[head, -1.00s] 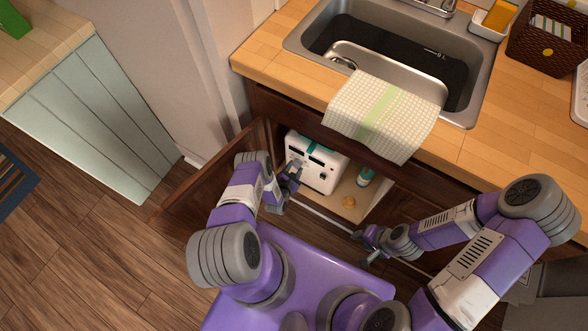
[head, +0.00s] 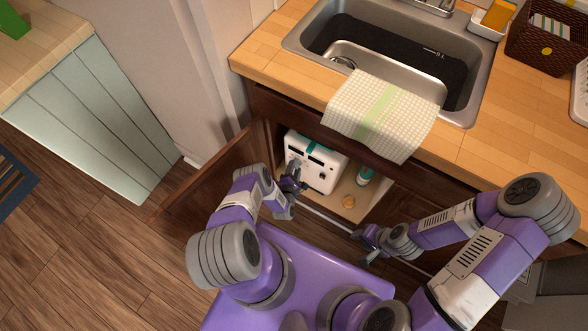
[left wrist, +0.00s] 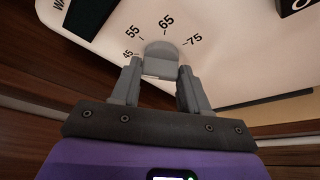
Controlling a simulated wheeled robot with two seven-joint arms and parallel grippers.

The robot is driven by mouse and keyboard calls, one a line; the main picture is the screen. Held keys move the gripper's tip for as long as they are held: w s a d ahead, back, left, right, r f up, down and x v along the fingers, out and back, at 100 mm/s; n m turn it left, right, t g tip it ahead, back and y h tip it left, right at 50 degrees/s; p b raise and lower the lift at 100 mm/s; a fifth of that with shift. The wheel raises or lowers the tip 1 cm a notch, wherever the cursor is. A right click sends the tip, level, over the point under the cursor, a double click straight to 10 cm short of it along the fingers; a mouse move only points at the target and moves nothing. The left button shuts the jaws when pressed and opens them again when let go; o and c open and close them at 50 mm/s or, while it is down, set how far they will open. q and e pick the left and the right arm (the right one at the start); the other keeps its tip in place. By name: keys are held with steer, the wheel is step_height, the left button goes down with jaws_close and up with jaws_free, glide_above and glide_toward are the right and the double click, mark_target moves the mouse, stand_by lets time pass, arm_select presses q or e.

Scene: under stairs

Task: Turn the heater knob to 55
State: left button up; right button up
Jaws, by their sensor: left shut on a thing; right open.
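The heater (head: 325,177) is a white box inside the open cabinet under the sink. My left gripper (head: 293,176) reaches its front in the head view. In the left wrist view, my left gripper (left wrist: 159,82) has one finger on each side of the grey heater knob (left wrist: 161,60) and is shut on it. The marks 45, 55, 65 and 75 run around the knob on the white panel (left wrist: 230,55). The knob's top sits nearest the 65 mark; I see no clear pointer line. My right gripper (head: 366,242) is open and empty, outside the cabinet.
The open cabinet door (head: 205,180) stands left of my left arm. A teal-and-white bottle (head: 364,178) and a small yellowish object (head: 348,202) are right of the heater. A checked towel (head: 380,115) hangs over the counter edge above.

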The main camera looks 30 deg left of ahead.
arm_select(q)
steer(key=shift+m, duration=0.4)
steer(key=shift+y, duration=0.3)
steer(key=o, duration=1.1)
steer(key=shift+c, duration=0.2)
steer(key=shift+s+d, duration=0.1)
